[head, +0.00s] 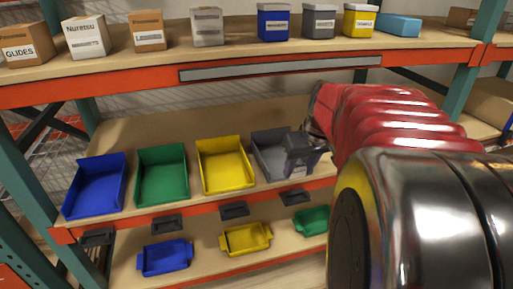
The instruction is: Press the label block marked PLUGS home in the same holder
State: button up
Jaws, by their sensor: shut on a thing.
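My gripper (301,166) is at the front right of the grey bin, above the shelf edge. It is shut on a small block that is mostly hidden by the jaws, and no PLUGS marking can be read. Dark label holders sit along the orange shelf edge. One holder (295,197) is just below my gripper, under the grey bin. Others are under the yellow bin (233,209), the green bin (166,224) and the blue bin (97,237). Their markings are too small to read.
Blue (95,187), green (161,176), yellow (224,165) and grey (267,156) bins stand on the middle shelf. Several boxes stand on the upper shelf (235,50). Small blue (165,258), yellow (246,239) and green (311,221) trays sit below. My arm covers the right side.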

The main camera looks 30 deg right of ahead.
jog(key=shift+s+d+f, duration=0.1)
jog(key=shift+s+d, duration=0.1)
jog(key=shift+d, duration=0.05)
jog(key=shift+f, duration=3.25)
jog(key=shift+s, duration=0.2)
jog(key=shift+f, duration=0.65)
dwell(0.3)
jog(key=o, duration=1.1)
jog(key=shift+c, duration=0.2)
jog(key=shift+o, duration=0.2)
jog(key=shift+s+a+f, duration=0.1)
